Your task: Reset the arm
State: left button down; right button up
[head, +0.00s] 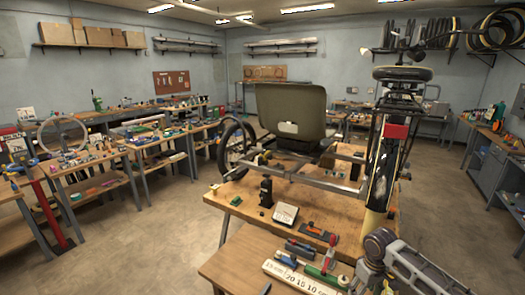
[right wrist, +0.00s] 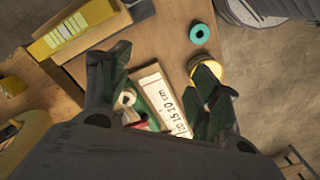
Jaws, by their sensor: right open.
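The trike frame (head: 330,185) rests on a wooden workbench (head: 235,208), with its grey seat (head: 290,110), a wheel at the left and a wheel at the upper right. My right arm (head: 400,265) enters at the lower right of the head view, over the near wooden bench top. In the right wrist view my right gripper (right wrist: 160,82) has its two dark fingers spread apart. A white ruler with black numbers (right wrist: 162,100) shows between and beyond the fingers. I see no contact with it. My left gripper is not in view.
The near bench top (head: 228,268) holds the white ruler (head: 300,280) and several hand tools. A teal ring (right wrist: 200,33) and a yellow-rimmed round item (right wrist: 210,68) lie near my right gripper. Loaded benches line the left wall. Floor at the left (head: 150,235) is clear.

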jog(key=s+a+f+n+t+y, duration=0.1)
jog(key=s+a+f, duration=0.1)
jog(key=s+a, duration=0.5)
jog(key=s+a+f+n+t+y, duration=0.1)
jog(key=s+a+f, duration=0.1)
jog(key=s+a, duration=0.5)
jog(key=shift+s+d+r+m+t+h, duration=1)
jog(key=shift+s+r+m, duration=0.95)
jog(key=shift+s, duration=2.8)
notch_tip(320, 180, down, 34)
jog(key=s+g+b, duration=0.1)
jog(key=s+g, duration=0.1)
jog(key=s, duration=0.1)
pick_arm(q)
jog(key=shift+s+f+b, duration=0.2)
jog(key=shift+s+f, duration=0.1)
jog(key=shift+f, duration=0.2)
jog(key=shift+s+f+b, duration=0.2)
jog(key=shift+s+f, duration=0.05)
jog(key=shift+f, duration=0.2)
pick_arm(e)
jog(key=s+d+f, duration=0.2)
jog(key=s+f, duration=0.8)
jog(key=s, duration=0.1)
jog(key=s+d+f+g, duration=0.1)
jog(key=s+d+f, duration=0.1)
jog(key=s+f, duration=0.8)
jog(key=shift+s+d+f+n, duration=0.15)
jog(key=shift+s+f+n, duration=0.05)
jog(key=shift+s+n, duration=0.25)
